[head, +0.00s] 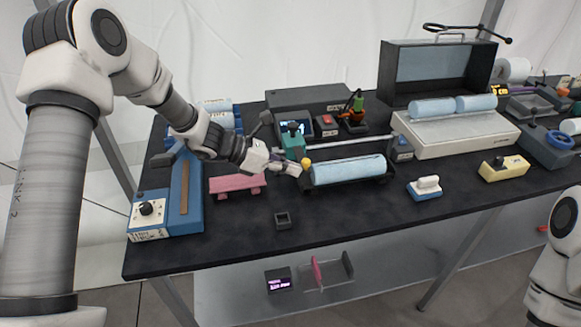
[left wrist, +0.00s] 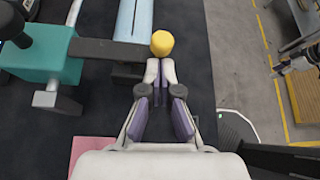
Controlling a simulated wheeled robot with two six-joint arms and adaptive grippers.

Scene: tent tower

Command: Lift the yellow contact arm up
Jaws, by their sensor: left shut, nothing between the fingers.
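The yellow contact piece (head: 307,162) is a small knob by the left end of the light blue roll (head: 348,170) in its dark cradle. In the left wrist view the yellow knob (left wrist: 162,43) sits at the end of a dark bar (left wrist: 105,48) that runs from a teal block (left wrist: 40,55). My left gripper (head: 297,170) is shut and empty, its tips right at the knob. In the left wrist view its fingertips (left wrist: 160,72) are just below the knob; I cannot tell whether they touch it. My right gripper is out of view.
A pink stand (head: 237,184) and a blue unit with a dial (head: 180,200) are left of the gripper. A small dark square holder (head: 283,220) is in front. A white-and-blue block (head: 425,188) stands right. The table's front strip is mostly clear.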

